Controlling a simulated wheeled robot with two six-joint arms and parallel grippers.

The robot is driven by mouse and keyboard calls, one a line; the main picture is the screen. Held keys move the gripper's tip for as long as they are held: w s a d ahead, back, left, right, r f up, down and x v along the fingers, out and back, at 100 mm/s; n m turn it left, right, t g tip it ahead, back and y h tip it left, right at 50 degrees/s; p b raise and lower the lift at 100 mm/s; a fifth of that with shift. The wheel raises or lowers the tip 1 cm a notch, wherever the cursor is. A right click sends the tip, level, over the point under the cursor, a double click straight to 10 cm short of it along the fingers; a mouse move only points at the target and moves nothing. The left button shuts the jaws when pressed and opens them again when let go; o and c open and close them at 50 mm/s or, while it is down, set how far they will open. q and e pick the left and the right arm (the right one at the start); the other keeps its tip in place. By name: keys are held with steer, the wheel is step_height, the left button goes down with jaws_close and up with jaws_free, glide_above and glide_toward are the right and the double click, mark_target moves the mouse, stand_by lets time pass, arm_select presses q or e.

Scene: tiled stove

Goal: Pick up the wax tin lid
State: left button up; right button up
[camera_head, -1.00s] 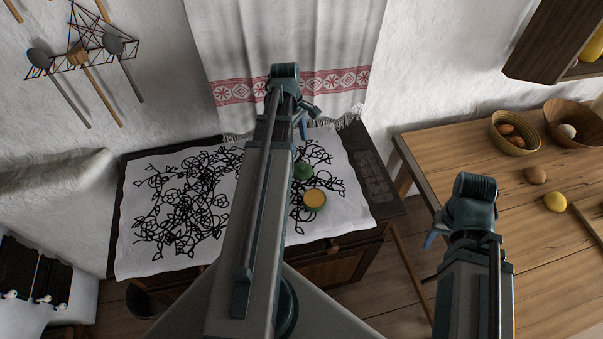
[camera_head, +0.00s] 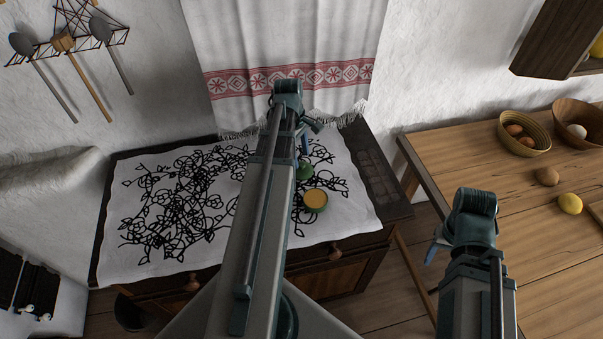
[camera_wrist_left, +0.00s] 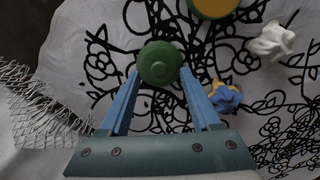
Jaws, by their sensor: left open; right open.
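The wax tin lid, a round green disc with a knob (camera_wrist_left: 159,63), lies on the patterned cloth. In the head view the lid (camera_head: 305,171) sits just behind the open green wax tin (camera_head: 315,200) with yellow wax. The tin also shows at the top of the left wrist view (camera_wrist_left: 214,6). My left gripper (camera_wrist_left: 159,74) is open, its blue fingertips on either side of the lid's near part; I cannot tell whether they touch it. In the head view its arm partly hides the left fingers (camera_head: 305,143). My right gripper (camera_head: 437,246) is open and empty, away from the lid.
The white cloth with black flowers (camera_head: 125,235) covers a dark chest (camera_head: 385,190). A blue-and-yellow piece (camera_wrist_left: 224,97) and a crumpled white piece (camera_wrist_left: 271,40) lie right of the lid. A fringed towel (camera_head: 280,50) hangs behind. A wooden table (camera_head: 450,160) with baskets stands right.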

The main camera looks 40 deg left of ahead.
mark_target(302, 164)
arm_select(q)
step_height(302, 164, down, 3)
steer(key=shift+w+d+f+b, duration=0.1)
steer(key=shift+f+b, duration=0.05)
steer(key=shift+b, duration=1)
jaws_close()
